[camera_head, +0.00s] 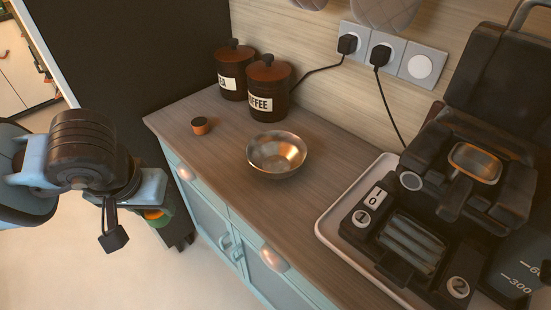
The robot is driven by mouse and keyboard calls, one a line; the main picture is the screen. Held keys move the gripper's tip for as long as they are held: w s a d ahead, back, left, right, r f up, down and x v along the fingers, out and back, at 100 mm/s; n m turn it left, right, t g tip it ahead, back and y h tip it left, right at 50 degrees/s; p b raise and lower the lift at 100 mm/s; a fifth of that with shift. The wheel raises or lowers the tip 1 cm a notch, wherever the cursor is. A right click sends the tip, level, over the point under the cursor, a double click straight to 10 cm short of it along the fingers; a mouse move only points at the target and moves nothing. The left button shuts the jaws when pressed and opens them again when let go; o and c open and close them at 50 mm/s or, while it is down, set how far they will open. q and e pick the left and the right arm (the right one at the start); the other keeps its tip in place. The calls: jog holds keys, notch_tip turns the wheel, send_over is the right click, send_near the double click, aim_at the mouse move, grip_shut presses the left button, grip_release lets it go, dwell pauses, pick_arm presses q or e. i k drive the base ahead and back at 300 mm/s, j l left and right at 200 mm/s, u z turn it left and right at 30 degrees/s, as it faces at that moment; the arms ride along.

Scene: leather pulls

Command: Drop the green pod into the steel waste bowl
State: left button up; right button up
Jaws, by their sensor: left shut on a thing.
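The steel waste bowl (277,152) stands upright on the wooden counter, and its visible inside looks empty. My left gripper (157,211) is at the left, out in front of the counter's left end and apart from the bowl. It is shut on the green pod (154,217), which shows as a small green and orange patch partly hidden by the gripper. My right gripper is not in view.
A dark pod with an orange side (200,127) sits on the counter (222,170) left of the bowl. Brown tea (230,83) and coffee (268,104) canisters stand behind. A black appliance on a pale tray (330,223) fills the right. Counter around the bowl is clear.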

aim_at(274, 164)
jog(key=i+j, duration=0.2)
jog(key=j, duration=0.2)
jog(key=i+j, duration=0.2)
jog(key=j, duration=0.2)
jog(key=i+j, duration=0.25)
jog(key=j, duration=0.15)
jog(key=z, duration=1.95)
